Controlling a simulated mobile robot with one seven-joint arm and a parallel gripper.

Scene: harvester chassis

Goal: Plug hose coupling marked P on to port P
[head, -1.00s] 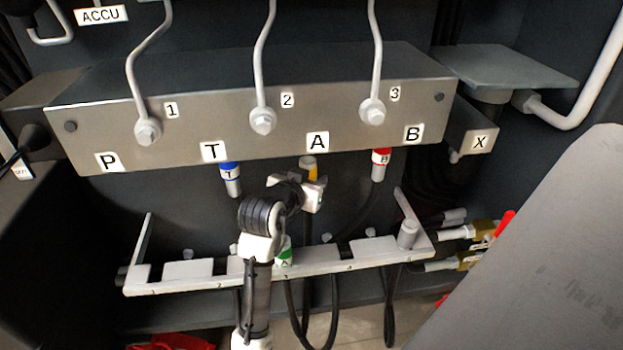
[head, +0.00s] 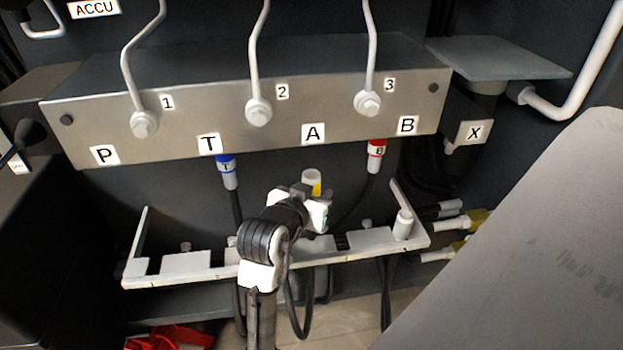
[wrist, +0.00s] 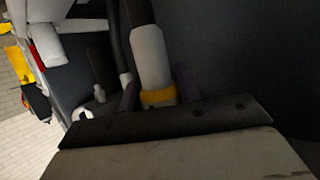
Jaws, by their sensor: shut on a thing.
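My gripper (head: 313,194) is shut on a grey-white hose coupling with a yellow band (head: 312,180). It holds the coupling roughly upright, below the label A and apart from the underside of the metal manifold block (head: 180,127). In the wrist view the yellow-banded coupling (wrist: 158,97) sits between the two fingers. No letter on it is readable, so I cannot tell if it is marked P. The label P (head: 105,154) is at the block's left end; the port beneath is hidden. My gripper is to the right of it.
A blue coupling marked T (head: 227,172) and a red one marked B (head: 376,156) are at the block's underside. A pale holder rack (head: 187,263) lies below, behind my arm. The space under P looks clear. A large grey panel (head: 550,240) is at the right.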

